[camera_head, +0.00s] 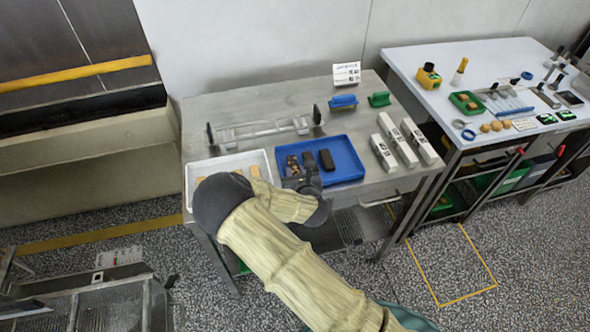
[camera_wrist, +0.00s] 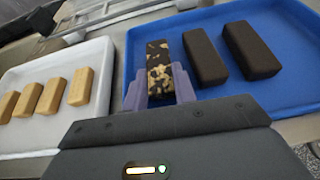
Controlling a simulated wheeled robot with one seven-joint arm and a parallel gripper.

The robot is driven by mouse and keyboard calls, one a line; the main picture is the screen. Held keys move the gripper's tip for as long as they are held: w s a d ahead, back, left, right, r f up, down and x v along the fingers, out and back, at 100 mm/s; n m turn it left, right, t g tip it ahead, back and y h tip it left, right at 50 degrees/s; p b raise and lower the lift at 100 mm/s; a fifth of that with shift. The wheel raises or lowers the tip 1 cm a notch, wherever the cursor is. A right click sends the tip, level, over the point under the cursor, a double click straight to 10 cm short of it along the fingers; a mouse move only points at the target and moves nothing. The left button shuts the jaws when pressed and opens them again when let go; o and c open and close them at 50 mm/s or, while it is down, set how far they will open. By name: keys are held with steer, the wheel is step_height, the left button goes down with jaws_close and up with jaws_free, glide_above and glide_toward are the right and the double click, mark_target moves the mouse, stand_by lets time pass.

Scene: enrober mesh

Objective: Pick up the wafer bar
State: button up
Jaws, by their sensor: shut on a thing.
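A dark bar with pale nut-like pieces on top (camera_wrist: 160,65) stands between the purple fingers of my gripper (camera_wrist: 159,92), at the left side of the blue tray. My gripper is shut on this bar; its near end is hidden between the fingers. I cannot tell whether the bar is clear of the tray floor. In the head view the speckled bar (camera_head: 293,165) shows just beyond my gripper (camera_head: 299,180). Two plain dark bars (camera_wrist: 205,57) (camera_wrist: 250,50) lie to its right in the blue tray (camera_wrist: 300,75). No label shows which bar is the wafer.
A white tray (camera_wrist: 97,55) with several tan bars (camera_wrist: 53,94) stands to the left. A clear rack (camera_head: 262,130) is behind the trays. White boxes (camera_head: 397,141) stand to the right, and a blue and a green item (camera_head: 379,99) lie at the back.

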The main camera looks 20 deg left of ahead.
mark_target(296, 173)
step_height(296, 173, up, 10)
steer(key=b, duration=0.1)
stand_by(0.4)
stand_by(0.6)
